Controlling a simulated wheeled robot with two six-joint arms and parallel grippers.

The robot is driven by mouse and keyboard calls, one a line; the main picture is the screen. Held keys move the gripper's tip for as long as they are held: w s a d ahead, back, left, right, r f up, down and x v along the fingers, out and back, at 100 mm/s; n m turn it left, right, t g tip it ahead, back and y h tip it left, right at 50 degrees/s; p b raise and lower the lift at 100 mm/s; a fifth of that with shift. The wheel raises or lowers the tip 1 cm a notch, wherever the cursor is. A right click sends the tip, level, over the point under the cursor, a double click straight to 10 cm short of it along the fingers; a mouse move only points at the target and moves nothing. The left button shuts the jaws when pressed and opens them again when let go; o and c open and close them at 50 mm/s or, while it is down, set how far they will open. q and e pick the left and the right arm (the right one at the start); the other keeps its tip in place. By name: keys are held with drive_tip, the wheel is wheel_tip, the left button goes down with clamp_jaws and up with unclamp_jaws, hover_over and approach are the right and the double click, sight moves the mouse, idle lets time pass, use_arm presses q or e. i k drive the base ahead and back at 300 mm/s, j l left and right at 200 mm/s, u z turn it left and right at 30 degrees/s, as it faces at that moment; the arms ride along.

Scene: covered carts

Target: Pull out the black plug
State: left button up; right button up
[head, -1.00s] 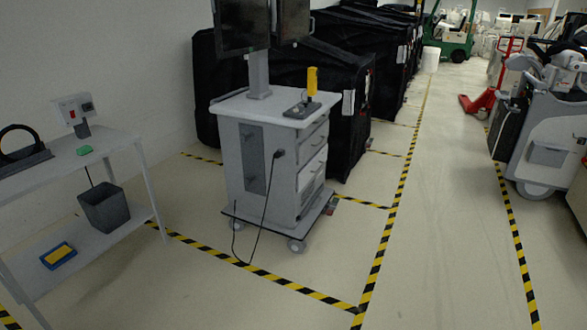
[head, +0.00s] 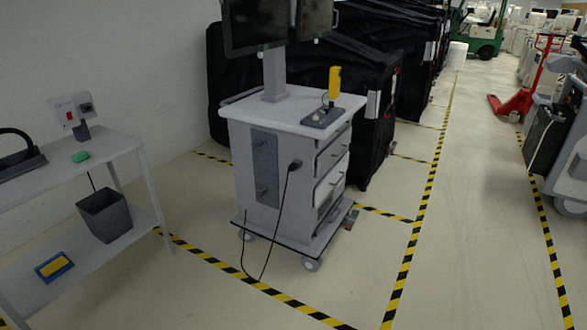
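The black plug (head: 295,164) sits at the upper right of the grey side panel of a white wheeled cart (head: 221,185). Its black cable (head: 275,226) hangs from it down to the floor and loops back up by the cart's lower left. The plug appears to be seated in the cart's side; the socket itself is hidden behind it. Neither of my grippers shows in the head view.
A yellow handheld device (head: 334,83) stands on the cart top beside a monitor post (head: 275,72). A two-level table (head: 122,144) stands at the left with a dark bin (head: 106,216) on its lower shelf. Black covered carts (head: 360,110) stand behind.

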sight(292, 167)
drive_tip(key=i+j+z, duration=0.15)
drive_tip(key=z, duration=0.3)
drive_tip(key=i+j+z, duration=0.1)
drive_tip(key=z, duration=0.35)
drive_tip(key=i+j+z, duration=0.15)
drive_tip(key=j, duration=0.35)
drive_tip(key=i+j+z, duration=0.15)
drive_tip(key=j, duration=0.3)
drive_tip(key=i+j+z, duration=0.15)
drive_tip(key=j, duration=0.35)
drive_tip(key=i+j+z, duration=0.1)
drive_tip(key=j, duration=0.45)
drive_tip(key=j+z, duration=0.15)
drive_tip(key=j, duration=0.35)
drive_tip(key=i+j, duration=0.1)
drive_tip(key=j, duration=0.55)
drive_tip(key=i+j, duration=0.1)
drive_tip(key=j, duration=0.6)
drive_tip(key=i+j, duration=0.1)
drive_tip(key=j, duration=0.55)
drive_tip(key=i+j, duration=0.1)
drive_tip(key=j, duration=0.6)
drive_tip(key=z, duration=0.05)
